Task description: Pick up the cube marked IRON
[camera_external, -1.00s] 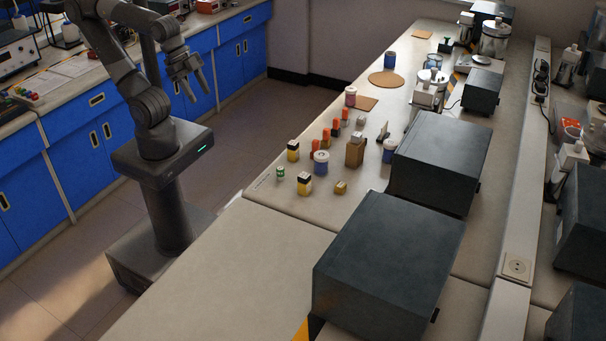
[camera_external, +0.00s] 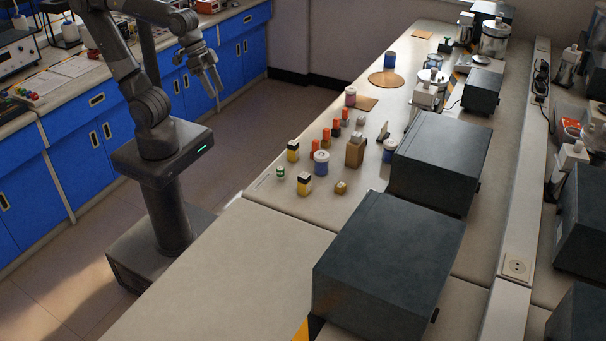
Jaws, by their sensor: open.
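Several small blocks and cubes stand in a cluster on the light bench (camera_external: 200,262). The markings are too small to read, so I cannot tell which cube says IRON. My gripper (camera_external: 213,84) is open and empty. It hangs in the air left of the bench, well apart from the cluster, with its fingers pointing down.
Large dark boxes (camera_external: 390,262) stand to the right. The bench's near left part is clear. Blue cabinets (camera_external: 238,62) line the left.

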